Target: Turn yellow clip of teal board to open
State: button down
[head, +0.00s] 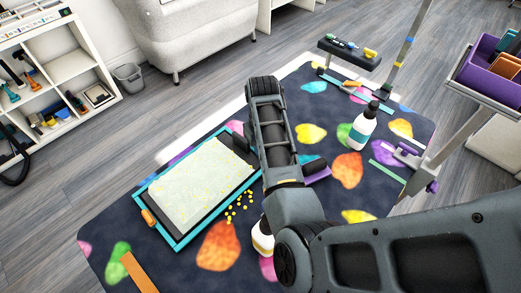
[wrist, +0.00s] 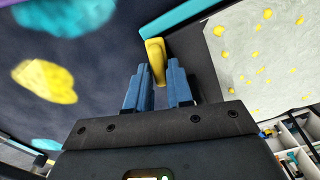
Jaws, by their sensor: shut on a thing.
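The teal board (head: 175,243) lies on the dark patterned mat, its pale panel framed in black and teal. In the wrist view its teal edge (wrist: 185,14) and pale panel (wrist: 265,50) show at the top and right. The yellow clip (wrist: 154,50) sits at the board's edge, its lower end between the blue fingertips of my gripper (wrist: 158,72). My gripper is shut on the clip. In the head view my arm hides the clip and the fingers. An orange clip (head: 149,217) is on the board's near-left end.
Small yellow bits (head: 238,207) lie on the mat by the board's right edge. A white bottle (head: 363,127) stands at right, and another white container (head: 263,240) is partly behind my arm. A purple bin (head: 490,65) is at far right.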

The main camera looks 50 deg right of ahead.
jog(key=shift+n, duration=1.1)
jog(key=shift+d+n, duration=0.1)
jog(key=shift+n, duration=0.2)
jog(key=c, duration=1.1)
grip_release()
jog(key=shift+o, duration=0.2)
jog(key=shift+r, duration=4.05)
jog(key=shift+o, duration=0.5)
jog(key=o, duration=0.5)
